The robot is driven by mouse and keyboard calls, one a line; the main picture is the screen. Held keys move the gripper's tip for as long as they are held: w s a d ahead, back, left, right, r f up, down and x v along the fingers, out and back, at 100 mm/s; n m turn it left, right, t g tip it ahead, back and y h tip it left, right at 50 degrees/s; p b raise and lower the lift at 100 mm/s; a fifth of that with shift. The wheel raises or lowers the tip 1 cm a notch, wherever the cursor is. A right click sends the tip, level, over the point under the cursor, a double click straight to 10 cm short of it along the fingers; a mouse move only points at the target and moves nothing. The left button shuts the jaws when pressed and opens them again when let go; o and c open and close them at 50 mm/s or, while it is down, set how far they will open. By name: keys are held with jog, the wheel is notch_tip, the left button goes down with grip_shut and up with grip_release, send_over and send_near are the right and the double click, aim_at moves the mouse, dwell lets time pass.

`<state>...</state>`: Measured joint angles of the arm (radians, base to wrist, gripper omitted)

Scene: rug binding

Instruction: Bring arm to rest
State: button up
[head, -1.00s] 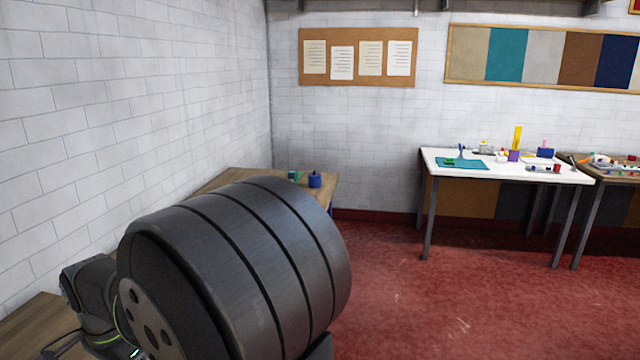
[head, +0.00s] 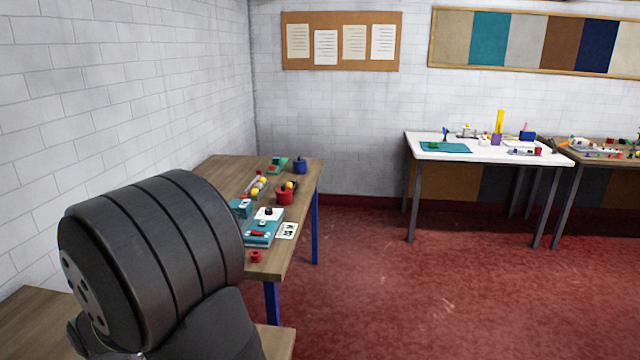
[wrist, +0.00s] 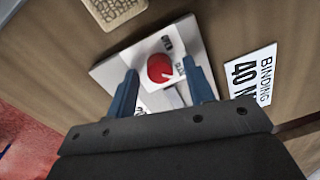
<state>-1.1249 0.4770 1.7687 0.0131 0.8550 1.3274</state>
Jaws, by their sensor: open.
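My gripper (wrist: 163,92) shows in the wrist view with its two blue fingers apart and nothing between the tips. Beyond the fingers is a pale square panel (wrist: 108,75) with a round red knob (wrist: 160,68) and dark lettering, on a brown wooden surface (wrist: 60,50). The fingers overlap the panel in the picture; I cannot tell the distance to it. In the head view my dark arm links fill the lower left and the gripper is not visible.
A white label (wrist: 250,75) reading "BINDING 40" lies right of the panel. In the head view, a wooden table (head: 222,172) holds a red pot (head: 285,196), a blue pot (head: 299,166) and a teal device (head: 262,232). A white table (head: 485,152) stands farther back. Red floor (head: 400,290) is clear between.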

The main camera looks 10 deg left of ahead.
jog(key=shift+r, duration=0.1)
notch_tip(320, 180, up, 17)
notch_tip(320, 180, down, 17)
jog(key=shift+f, duration=0.15)
jog(key=n, duration=0.3)
jog(key=shift+n, duration=0.3)
jog(key=n, duration=0.4)
jog(key=shift+a+n, duration=0.1)
jog(key=shift+n, duration=0.2)
jog(key=n, duration=0.4)
jog(key=shift+n, duration=0.3)
jog(key=n, duration=0.4)
jog(key=shift+a, duration=0.1)
dwell(0.4)
